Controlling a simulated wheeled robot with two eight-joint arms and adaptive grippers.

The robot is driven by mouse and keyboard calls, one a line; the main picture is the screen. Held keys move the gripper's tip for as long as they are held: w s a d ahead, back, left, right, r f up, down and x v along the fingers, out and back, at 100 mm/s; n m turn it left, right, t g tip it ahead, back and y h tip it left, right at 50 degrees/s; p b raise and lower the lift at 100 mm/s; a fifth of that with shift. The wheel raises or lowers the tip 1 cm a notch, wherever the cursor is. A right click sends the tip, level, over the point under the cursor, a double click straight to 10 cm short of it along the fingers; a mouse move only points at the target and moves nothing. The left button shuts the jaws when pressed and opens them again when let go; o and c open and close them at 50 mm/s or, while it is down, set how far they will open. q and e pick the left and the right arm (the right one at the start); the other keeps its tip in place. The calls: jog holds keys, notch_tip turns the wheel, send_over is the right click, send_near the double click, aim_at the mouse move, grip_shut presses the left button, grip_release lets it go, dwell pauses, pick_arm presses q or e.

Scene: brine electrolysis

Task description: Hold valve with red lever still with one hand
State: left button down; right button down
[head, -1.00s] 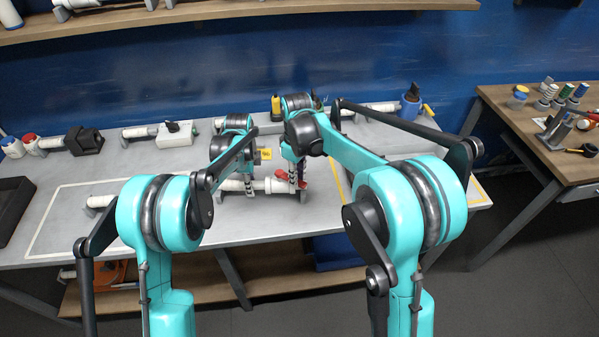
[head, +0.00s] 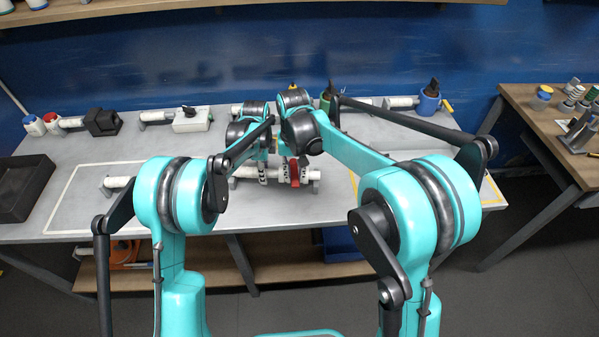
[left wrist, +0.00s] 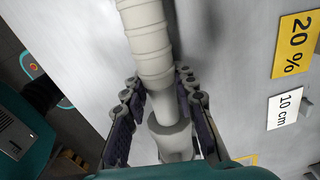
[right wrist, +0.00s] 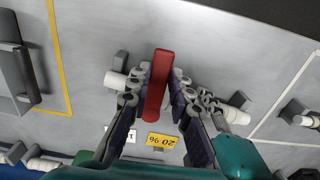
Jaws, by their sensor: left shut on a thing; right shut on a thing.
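The valve's red lever (head: 295,173) sits on a white pipe (head: 314,175) on the grey table, and it lies across the pipe. In the right wrist view the red lever (right wrist: 158,85) stands between the fingers of my right gripper (right wrist: 157,100), which is shut on it. My left gripper (head: 264,174) is left of the lever, on the same pipe assembly. In the left wrist view my left gripper (left wrist: 165,110) is shut around the white pipe (left wrist: 148,40) near its wider collar. The valve body is mostly hidden by my right fingers.
A white box with a black knob (head: 192,119), a black block (head: 102,122) and a blue container (head: 429,102) stand along the back.

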aim_at(292, 178)
jog(key=shift+w+a+m, duration=0.1)
jog(key=shift+a+m, duration=0.35)
jog(key=shift+m, duration=0.35)
jog(key=c, duration=1.4)
grip_release()
jog(key=shift+o, duration=0.2)
jog(key=shift+r, duration=0.1)
notch_tip(292, 178, up, 12)
